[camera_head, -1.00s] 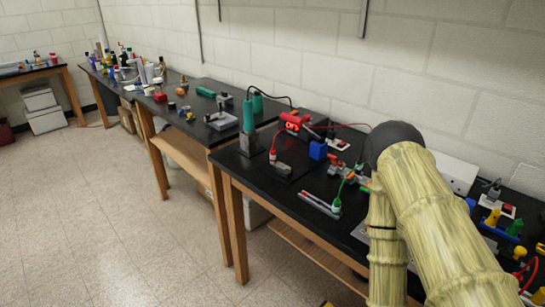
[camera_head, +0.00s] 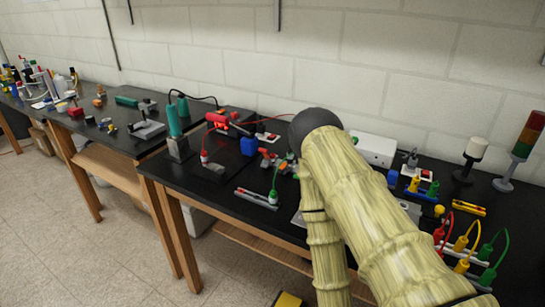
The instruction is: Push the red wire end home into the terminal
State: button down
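A thin red wire (camera_head: 266,119) runs along the back of the black table from a red device (camera_head: 219,120) towards the dark top of my arm. A red-topped plug (camera_head: 204,158) stands on the left part of the same table. Another red lead (camera_head: 440,233) loops at the lower right beside yellow and green ones. I cannot tell which red end is the task's, and no terminal is clear at this size. My bent arm covers the table's middle, and my gripper does not show.
A blue block (camera_head: 249,147), a green-topped lead (camera_head: 273,197) and a white box (camera_head: 373,149) stand around my arm. A signal tower (camera_head: 522,148) stands at the right. A second black table (camera_head: 90,143) adjoins at the left. The floor in front is mostly clear.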

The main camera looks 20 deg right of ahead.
aim_at(204, 158)
jog(key=k, duration=1.3)
jog(key=u, duration=0.8)
jog(key=i, duration=0.85)
jog(key=u, duration=0.95)
jog(key=i, duration=1.45)
jog(key=z, duration=0.7)
jog(key=i, duration=0.9)
jog(key=z, duration=1.25)
jog(key=i, duration=0.3)
jog(key=z, duration=0.35)
